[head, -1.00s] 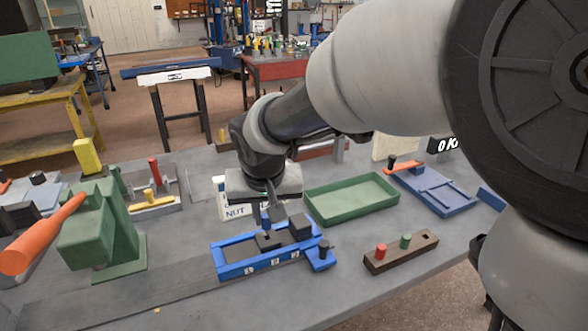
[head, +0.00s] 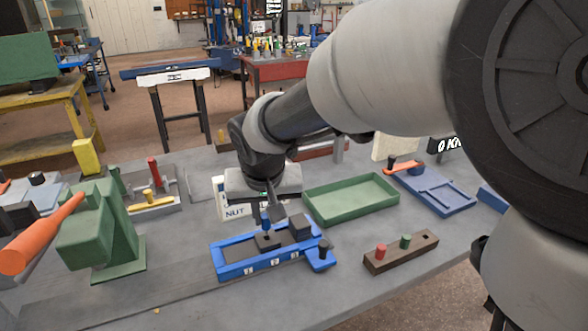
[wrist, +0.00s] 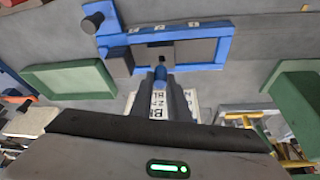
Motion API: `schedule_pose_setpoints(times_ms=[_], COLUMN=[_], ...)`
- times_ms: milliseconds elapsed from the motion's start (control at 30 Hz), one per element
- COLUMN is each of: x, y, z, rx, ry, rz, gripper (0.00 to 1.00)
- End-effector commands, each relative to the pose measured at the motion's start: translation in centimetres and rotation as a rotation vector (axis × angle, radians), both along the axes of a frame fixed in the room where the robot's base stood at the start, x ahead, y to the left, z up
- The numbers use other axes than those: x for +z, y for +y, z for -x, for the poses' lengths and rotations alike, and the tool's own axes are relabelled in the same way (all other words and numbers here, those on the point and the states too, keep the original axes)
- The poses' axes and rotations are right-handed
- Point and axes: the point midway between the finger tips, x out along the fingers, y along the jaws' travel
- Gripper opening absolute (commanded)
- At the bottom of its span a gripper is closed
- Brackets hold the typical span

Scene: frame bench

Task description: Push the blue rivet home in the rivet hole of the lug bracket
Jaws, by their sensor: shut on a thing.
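The blue rivet (head: 266,226) is held upright between the fingers of my gripper (head: 266,216). In the wrist view the rivet (wrist: 161,76) shows as a short blue cylinder between the two fingertips (wrist: 162,82). The dark lug bracket (head: 268,241) lies in a blue frame (head: 232,270) with numbered labels on its front edge. The rivet's lower end is at or just above the bracket (wrist: 185,52).
A dark block (head: 300,226) sits at the frame's right end, beside a black knob (head: 323,246) on a blue tab. A green tray (head: 350,198) stands behind to the right. A brown rack (head: 400,252) holds red and green pegs. A green press (head: 95,235) stands left.

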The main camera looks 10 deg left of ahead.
Motion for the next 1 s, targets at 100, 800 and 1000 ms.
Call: schedule_pose_setpoints(times_ms=[100, 800, 1000], x=[-0.1, -0.9, -1.4], y=[0.0, 0.0, 0.0], z=[0.0, 0.0, 0.0], rx=[0.000, 0.000, 0.000], ry=[0.000, 0.000, 0.000], rz=[0.000, 0.000, 0.000], gripper=[0.00, 0.00, 0.00])
